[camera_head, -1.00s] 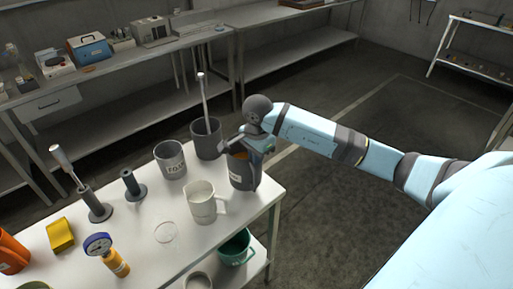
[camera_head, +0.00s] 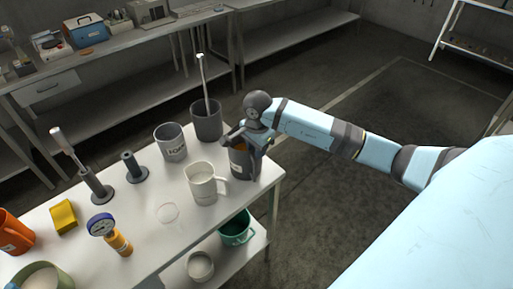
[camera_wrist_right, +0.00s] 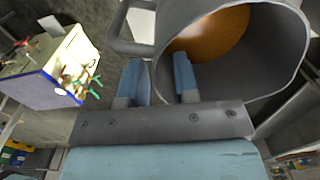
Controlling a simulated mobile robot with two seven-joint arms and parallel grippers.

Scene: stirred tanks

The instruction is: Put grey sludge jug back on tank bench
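The grey sludge jug (camera_head: 240,163) is dark grey with orange-brown contents and a pale label. It is upright at the right end of the white tank bench (camera_head: 140,230), on the top or very close above it; I cannot tell which. My right gripper (camera_head: 248,140) is at its rim. In the right wrist view, the jug's open mouth (camera_wrist_right: 275,70) is at upper right. My left gripper is out of view.
A green bucket (camera_head: 236,228) sits on the lower shelf. Bare bench top lies left of the mug.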

